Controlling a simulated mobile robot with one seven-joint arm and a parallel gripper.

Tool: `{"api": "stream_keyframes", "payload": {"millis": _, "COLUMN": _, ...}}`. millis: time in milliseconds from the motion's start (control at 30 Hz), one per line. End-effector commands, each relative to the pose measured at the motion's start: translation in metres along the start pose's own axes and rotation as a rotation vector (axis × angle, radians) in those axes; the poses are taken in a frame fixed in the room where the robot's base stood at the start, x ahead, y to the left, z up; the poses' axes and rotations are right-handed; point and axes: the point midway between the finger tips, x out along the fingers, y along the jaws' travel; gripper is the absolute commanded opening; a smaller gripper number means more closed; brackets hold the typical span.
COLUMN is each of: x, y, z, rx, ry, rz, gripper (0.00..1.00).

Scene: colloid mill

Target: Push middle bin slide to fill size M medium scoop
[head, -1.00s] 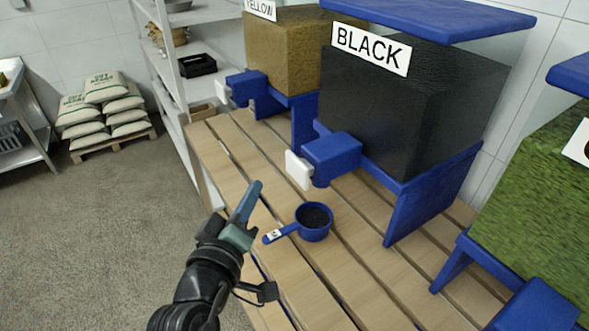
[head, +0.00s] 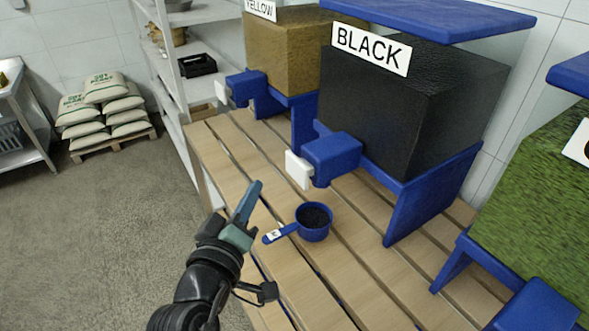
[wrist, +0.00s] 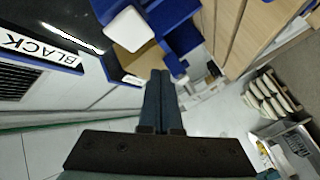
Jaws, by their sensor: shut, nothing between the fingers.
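The middle bin (head: 385,115), labelled BLACK, is a dark block on a blue stand. Its blue spout (head: 332,155) carries a white slide plate (head: 298,170) on its left end. A blue scoop (head: 313,222) holding dark material sits on the slatted table below and near the spout, its handle with a white tag pointing left. My gripper (head: 254,190) is shut and empty, left of the scoop and in front of the white plate, apart from both. In the wrist view the shut fingers (wrist: 161,85) point toward the white slide plate (wrist: 130,29). The letter on the scoop tag is unclear.
The YELLOW bin (head: 285,60) stands behind left, with its own spout and white plate. A green bin (head: 545,200) stands at the right. A metal shelf (head: 178,70) and stacked sacks (head: 105,105) are at the back left. The front slats are clear.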

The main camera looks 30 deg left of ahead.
Motion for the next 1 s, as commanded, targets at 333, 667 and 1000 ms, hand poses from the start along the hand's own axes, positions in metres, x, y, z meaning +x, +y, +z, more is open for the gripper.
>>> {"api": "stream_keyframes", "payload": {"millis": 333, "x": 0.0, "y": 0.0, "z": 0.0, "rx": 0.0, "ry": 0.0, "rz": 0.0, "gripper": 0.0}}
{"api": "stream_keyframes", "payload": {"millis": 667, "x": -0.016, "y": -0.013, "z": -0.012, "rx": -0.003, "ry": -0.002, "rz": -0.001, "gripper": 0.0}}
{"api": "stream_keyframes", "payload": {"millis": 1000, "x": -0.027, "y": -0.019, "z": -0.021, "rx": 0.001, "ry": -0.001, "rz": 0.001, "gripper": 0.0}}
